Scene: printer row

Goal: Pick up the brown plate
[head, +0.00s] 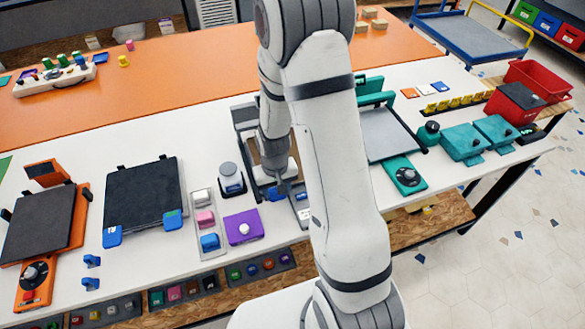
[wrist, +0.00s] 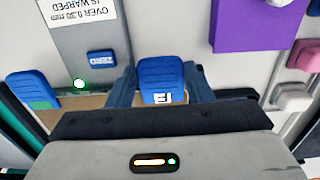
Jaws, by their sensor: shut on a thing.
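The brown plate (head: 252,152) lies at the middle printer in the head view, mostly hidden behind my arm. In the wrist view a strip of its brown surface (wrist: 95,101) shows above my gripper's dark body. Blue tabs sit along its front edge; one (wrist: 32,90) is at the left of the wrist view. My gripper (wrist: 162,88) is shut on another blue tab (wrist: 163,72), with one finger on each side. In the head view my gripper (head: 283,186) is low at the printer's front. I cannot tell whether the plate is lifted.
A grey panel with a blue button and green light (wrist: 80,84) is close to the gripper. A purple block (head: 244,227) and a grey-topped knob (head: 230,178) stand to the left. A black plate with blue tabs (head: 145,195) lies farther left. A teal printer (head: 405,173) is at right.

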